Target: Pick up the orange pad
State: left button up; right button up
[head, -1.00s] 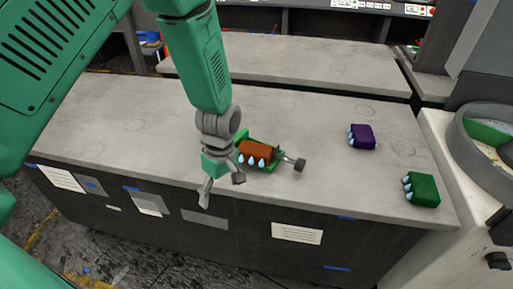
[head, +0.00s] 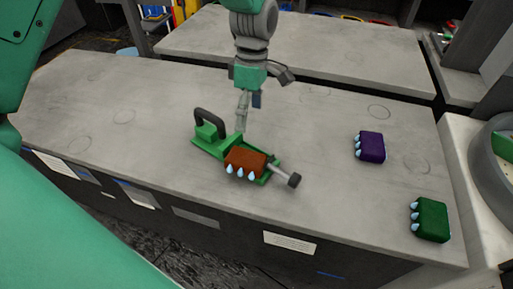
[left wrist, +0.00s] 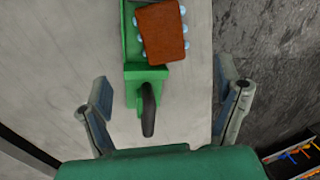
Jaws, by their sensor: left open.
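The orange pad (head: 246,162), with pale blue drop shapes along its side, rests on a green tool (head: 213,144) with a dark handle and a grey rod. The tool lies on the grey worktop. My left gripper (head: 249,112) is open and empty, pointing down behind the tool and pad in the head view. In the left wrist view, the orange pad (left wrist: 161,31) is at the top centre, beyond and between the spread fingers. The tool's handle (left wrist: 149,108) is nearer, between the fingers. My right gripper is not in view.
A purple pad (head: 370,147) and a green pad (head: 431,219) lie on the worktop (head: 330,200) to the right. A round grey basin (head: 490,150) stands at the right edge. The worktop's left side is clear. A second grey surface (head: 330,55) lies behind a gap.

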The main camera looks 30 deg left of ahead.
pick_arm(q)
send_over(246, 156)
jog(key=w, duration=0.1)
jog(key=x, duration=0.2)
jog(key=w+x, duration=0.1)
jog(key=x, duration=0.4)
jog(key=shift+w+f, duration=0.35)
jog(key=shift+f, duration=0.1)
jog(key=shift+d+f, duration=0.15)
jog(key=shift+f, duration=0.1)
jog(key=x, duration=0.5)
jog(key=shift+s+a, duration=0.2)
jog(key=shift+a, duration=0.15)
jog(key=shift+f, duration=0.2)
jog(key=shift+r, duration=0.1)
jog(key=shift+c, duration=1.1)
jog(key=shift+d, duration=0.15)
jog(key=c, duration=1.2)
